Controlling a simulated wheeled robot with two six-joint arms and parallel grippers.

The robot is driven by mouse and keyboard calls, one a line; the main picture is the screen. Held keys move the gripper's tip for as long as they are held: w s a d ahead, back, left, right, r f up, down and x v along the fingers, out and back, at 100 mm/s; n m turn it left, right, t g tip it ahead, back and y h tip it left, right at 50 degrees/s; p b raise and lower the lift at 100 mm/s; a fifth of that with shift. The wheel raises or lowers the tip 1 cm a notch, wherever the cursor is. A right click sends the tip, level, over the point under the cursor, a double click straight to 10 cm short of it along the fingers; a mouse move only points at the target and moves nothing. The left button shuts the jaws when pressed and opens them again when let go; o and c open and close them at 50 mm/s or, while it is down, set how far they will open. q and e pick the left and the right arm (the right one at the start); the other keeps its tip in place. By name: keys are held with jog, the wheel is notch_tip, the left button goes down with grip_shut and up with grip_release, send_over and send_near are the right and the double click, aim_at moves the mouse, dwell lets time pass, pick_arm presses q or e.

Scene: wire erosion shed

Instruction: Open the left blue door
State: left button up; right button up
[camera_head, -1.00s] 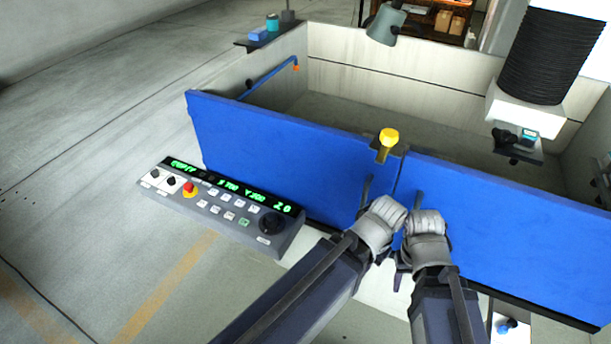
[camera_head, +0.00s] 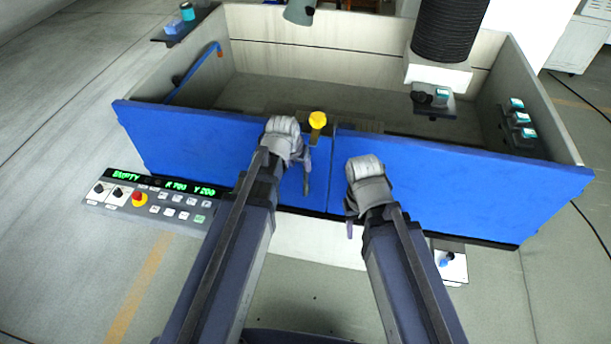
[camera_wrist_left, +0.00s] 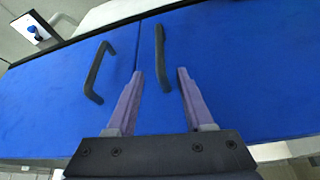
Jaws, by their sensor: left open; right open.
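The left blue door (camera_head: 180,145) is closed, its edge meeting the right blue door (camera_head: 440,185) at a narrow seam. Its dark bar handle (camera_head: 307,178) is upright near that seam. My left gripper (camera_head: 306,160) is open at this handle, partly hidden by my wrist. In the left wrist view, the handle (camera_wrist_left: 161,45) runs between the open fingers (camera_wrist_left: 160,72), with no finger clearly touching it. The right door's handle (camera_wrist_left: 96,75) is outside the fingers there. My right gripper (camera_head: 350,222) is open in front of the right door; its fingers are mostly hidden.
A yellow knob (camera_head: 318,120) stands on the top edge near the seam. A control panel (camera_head: 160,205) juts out below the left door. A white box (camera_head: 452,262) is at the lower right. Open floor lies on the left.

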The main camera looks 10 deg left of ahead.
aim_at(305, 175)
pick_arm(q)
jog(key=b+x, duration=1)
jog(key=x, duration=0.1)
jog(key=shift+w+f, duration=0.1)
jog(key=shift+f, duration=0.25)
jog(key=shift+c, duration=0.3)
grip_shut()
dwell(0.7)
